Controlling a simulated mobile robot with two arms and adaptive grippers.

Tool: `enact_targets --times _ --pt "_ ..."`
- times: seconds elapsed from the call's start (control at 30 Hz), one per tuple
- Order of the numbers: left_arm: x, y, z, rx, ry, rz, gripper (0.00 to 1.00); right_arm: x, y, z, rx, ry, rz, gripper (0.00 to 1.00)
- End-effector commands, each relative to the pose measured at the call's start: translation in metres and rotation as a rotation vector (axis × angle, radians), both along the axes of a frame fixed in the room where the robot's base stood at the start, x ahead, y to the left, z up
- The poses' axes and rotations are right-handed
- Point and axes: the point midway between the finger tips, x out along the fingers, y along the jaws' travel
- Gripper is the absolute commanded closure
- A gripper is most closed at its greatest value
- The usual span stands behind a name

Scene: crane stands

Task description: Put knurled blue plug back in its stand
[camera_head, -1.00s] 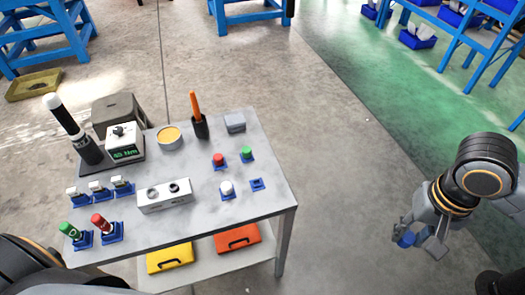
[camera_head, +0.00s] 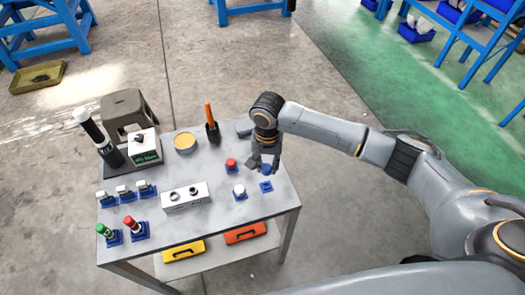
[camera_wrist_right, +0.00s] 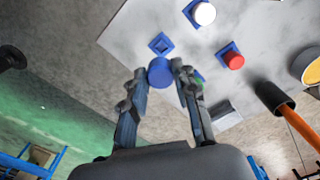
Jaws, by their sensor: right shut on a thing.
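The knurled blue plug (camera_wrist_right: 160,73) is between the fingers of my right gripper (camera_wrist_right: 160,78), which is shut on it. In the head view the blue plug (camera_head: 266,169) shows below my right gripper (camera_head: 265,160), over the right part of the table. The empty blue stand (camera_head: 266,186) lies on the table just in front of the plug. In the wrist view the stand (camera_wrist_right: 160,44) shows just beyond the plug, with a dark socket in its middle. The plug appears held above the table, apart from the stand. My left gripper is not in view.
A white plug (camera_head: 239,190) and a red plug (camera_head: 231,163) stand in blue stands to the left. A green plug (camera_wrist_right: 198,80) is partly hidden behind a finger. A cup with an orange-handled tool (camera_head: 211,128) and a grey box (camera_head: 244,126) are behind.

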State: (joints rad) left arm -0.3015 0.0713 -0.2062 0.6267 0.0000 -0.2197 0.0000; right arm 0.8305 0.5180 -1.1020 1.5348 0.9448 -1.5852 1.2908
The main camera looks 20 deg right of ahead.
Motion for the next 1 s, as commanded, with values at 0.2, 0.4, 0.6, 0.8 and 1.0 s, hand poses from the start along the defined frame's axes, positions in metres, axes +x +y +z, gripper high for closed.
enact_targets --times 0.2,0.4,0.6,0.8,1.0 --pt "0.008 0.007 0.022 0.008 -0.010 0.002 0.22 0.009 0.000 -0.015 -0.001 0.001 -0.055 1.00" --pt "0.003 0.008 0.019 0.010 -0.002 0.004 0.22 0.010 0.000 -0.018 0.001 0.000 -0.056 1.00" --pt "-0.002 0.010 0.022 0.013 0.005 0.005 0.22 0.009 0.000 -0.016 0.001 0.000 -0.056 1.00" --pt "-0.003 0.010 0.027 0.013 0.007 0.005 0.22 0.008 0.001 -0.023 -0.001 0.001 -0.060 1.00" --pt "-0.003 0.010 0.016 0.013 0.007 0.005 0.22 0.008 0.000 -0.045 -0.002 0.001 -0.060 1.00"
